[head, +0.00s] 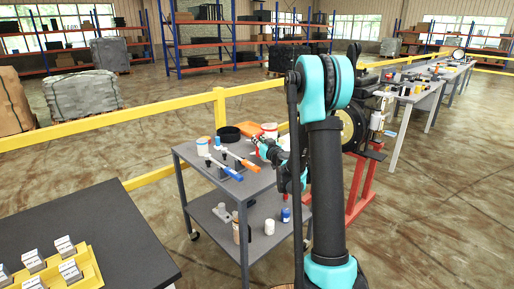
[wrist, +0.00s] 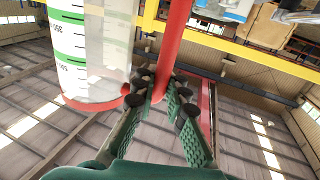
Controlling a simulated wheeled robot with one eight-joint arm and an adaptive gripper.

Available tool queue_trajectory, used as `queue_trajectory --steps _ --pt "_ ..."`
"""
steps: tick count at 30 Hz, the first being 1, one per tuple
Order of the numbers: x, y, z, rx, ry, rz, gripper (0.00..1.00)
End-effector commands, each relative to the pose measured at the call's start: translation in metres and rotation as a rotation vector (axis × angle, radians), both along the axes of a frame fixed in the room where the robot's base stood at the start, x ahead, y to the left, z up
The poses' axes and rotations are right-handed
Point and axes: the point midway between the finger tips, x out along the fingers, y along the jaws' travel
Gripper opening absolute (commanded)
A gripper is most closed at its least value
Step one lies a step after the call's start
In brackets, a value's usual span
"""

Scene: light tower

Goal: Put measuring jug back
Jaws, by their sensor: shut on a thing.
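The measuring jug (wrist: 95,50) fills the upper left of the wrist view. It is clear, with green scale marks, black numbers and a red rim and handle. My gripper (wrist: 160,95) is shut on the red handle (wrist: 176,38), with a green padded finger on each side of it. In the head view my gripper (head: 257,141) is beside the right part of the grey cart's (head: 205,166) top shelf, partly behind my arm. I cannot make out the jug clearly there, nor tell whether it touches the shelf.
Bottles stand on the lower shelf. A yellow rail (head: 160,106) runs behind. A black table (head: 120,235) is at front left.

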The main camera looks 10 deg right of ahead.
Motion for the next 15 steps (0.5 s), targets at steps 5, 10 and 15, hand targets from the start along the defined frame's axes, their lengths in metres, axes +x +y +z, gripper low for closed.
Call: queue_trajectory --steps 5,10,15 --pt "0.000 0.000 -0.014 0.000 0.000 0.000 0.00" --pt "0.000 0.000 -0.034 0.000 0.000 0.000 0.00" --pt "0.000 0.000 -0.037 0.000 0.000 0.000 0.00"
